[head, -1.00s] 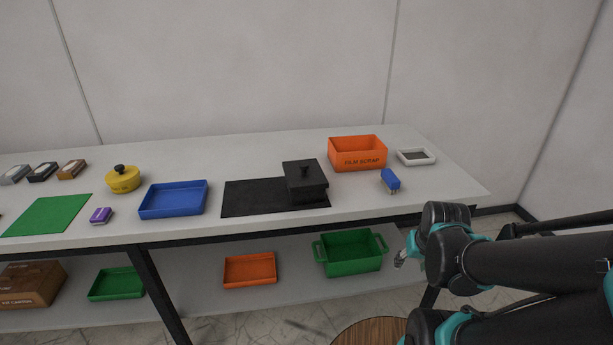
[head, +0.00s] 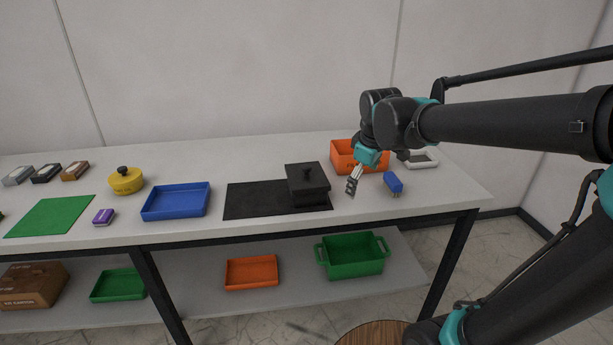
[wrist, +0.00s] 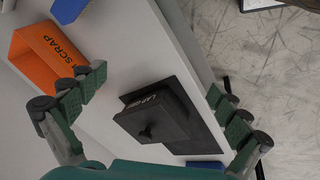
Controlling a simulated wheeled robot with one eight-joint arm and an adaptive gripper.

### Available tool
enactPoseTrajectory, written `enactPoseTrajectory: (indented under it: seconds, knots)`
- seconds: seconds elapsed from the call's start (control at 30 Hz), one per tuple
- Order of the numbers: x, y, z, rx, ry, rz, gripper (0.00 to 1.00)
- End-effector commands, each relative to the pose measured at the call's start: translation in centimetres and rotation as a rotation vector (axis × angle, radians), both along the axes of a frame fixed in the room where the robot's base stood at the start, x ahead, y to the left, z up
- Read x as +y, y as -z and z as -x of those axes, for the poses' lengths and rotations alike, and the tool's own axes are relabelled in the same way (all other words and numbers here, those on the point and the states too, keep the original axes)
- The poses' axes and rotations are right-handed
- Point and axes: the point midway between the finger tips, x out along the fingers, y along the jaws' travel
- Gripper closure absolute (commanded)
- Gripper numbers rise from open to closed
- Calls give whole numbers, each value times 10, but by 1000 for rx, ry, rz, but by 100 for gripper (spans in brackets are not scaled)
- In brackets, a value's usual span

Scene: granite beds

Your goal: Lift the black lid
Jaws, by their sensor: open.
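The black lid (head: 307,175) is square with a round knob on top and sits on a black box (head: 308,197) at the right end of a black mat (head: 252,200). In the wrist view the lid (wrist: 157,117) shows below the middle, between my fingers, with its knob toward the camera and lettering on it. My gripper (head: 352,187) is open and empty, to the right of the lid and apart from it in the head view. In the wrist view its two fingers (wrist: 160,92) are spread wide.
An orange FILM SCRAP bin (head: 345,158) stands behind my gripper, partly hidden by my arm. A blue tray (head: 176,202) and a yellow pot (head: 126,182) stand left of the mat.

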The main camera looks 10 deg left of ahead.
Motion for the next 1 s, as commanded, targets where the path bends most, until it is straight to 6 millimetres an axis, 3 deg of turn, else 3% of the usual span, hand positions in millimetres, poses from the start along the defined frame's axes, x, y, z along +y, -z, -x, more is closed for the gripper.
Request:
enactPoseTrajectory:
  seconds: [0.03, 0.2, 0.3, 0.4, 0.57, 1.0]
  knots:
    - [30, -25, -8, -2, -133, 35, 0]
    - [102, -89, -15, -15, -502, 139, 0]
    - [128, -112, -13, -22, -638, 178, 0]
    - [141, -124, -11, -25, -711, 198, 0]
    - [146, -115, -14, -26, -735, 206, 0]
    - [152, -33, -38, -27, -731, 205, 0]
